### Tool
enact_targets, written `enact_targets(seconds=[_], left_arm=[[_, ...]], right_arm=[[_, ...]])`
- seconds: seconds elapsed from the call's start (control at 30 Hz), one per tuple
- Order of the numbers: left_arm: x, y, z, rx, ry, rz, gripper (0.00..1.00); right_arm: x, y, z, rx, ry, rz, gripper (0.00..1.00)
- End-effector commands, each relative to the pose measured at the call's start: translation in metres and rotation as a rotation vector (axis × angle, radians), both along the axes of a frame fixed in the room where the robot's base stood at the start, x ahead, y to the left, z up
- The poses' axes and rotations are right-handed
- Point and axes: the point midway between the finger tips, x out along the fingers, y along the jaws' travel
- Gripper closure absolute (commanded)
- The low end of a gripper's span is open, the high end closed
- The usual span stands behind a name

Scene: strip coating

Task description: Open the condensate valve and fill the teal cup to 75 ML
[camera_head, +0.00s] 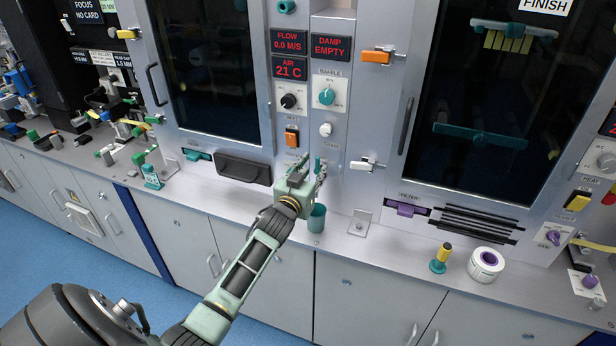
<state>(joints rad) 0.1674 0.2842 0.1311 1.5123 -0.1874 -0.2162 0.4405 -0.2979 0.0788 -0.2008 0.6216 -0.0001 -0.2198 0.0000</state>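The teal cup (317,218) stands upright on the counter ledge, against the grey centre panel and just right of my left gripper. My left gripper (311,168) is at the lower part of this panel, above and slightly left of the cup. A small teal upright piece (318,164), perhaps the condensate valve's handle, shows by the fingertips. The gripper hides much of the fitting there, and I cannot tell whether the fingers touch it or how far they are apart. The cup's fill level is too small to read. My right gripper is out of view.
A metal bracket (360,222) stands right of the cup. A yellow-topped teal piece (441,258) and a white roll with a purple core (486,264) stand further right. A teal bottle (152,177) stands left. Knobs, switches and a black handle (243,169) project from the front.

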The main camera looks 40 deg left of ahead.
Motion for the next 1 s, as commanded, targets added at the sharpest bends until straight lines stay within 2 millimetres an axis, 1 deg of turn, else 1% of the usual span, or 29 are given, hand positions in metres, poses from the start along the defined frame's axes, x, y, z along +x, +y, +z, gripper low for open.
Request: enact_targets(seconds=[0.03, 0.17, 0.47, 0.87, 0.97, 1.0], left_arm=[[0.0051, 0.0013, 0.0008, 0.0, -0.001, 0.0, 0.66], [0.0123, 0.003, -0.0004, -0.001, 0.0, 0.0, 0.66], [0.0141, 0.0032, -0.0012, 0.0, 0.001, -0.001, 0.66], [0.014, 0.0029, -0.0013, -0.001, 0.001, -0.001, 1.0], [0.0139, 0.0027, -0.0014, -0.001, 0.001, -0.001, 1.0], [0.0139, 0.0026, -0.0014, -0.001, 0.001, -0.001, 0.88]], right_arm=[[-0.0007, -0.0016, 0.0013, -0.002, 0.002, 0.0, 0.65], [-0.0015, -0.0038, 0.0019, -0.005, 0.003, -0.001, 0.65], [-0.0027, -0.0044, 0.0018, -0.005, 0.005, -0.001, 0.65], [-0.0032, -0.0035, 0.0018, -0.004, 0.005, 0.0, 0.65], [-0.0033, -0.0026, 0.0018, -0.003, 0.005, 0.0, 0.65], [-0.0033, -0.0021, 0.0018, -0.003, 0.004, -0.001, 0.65]])
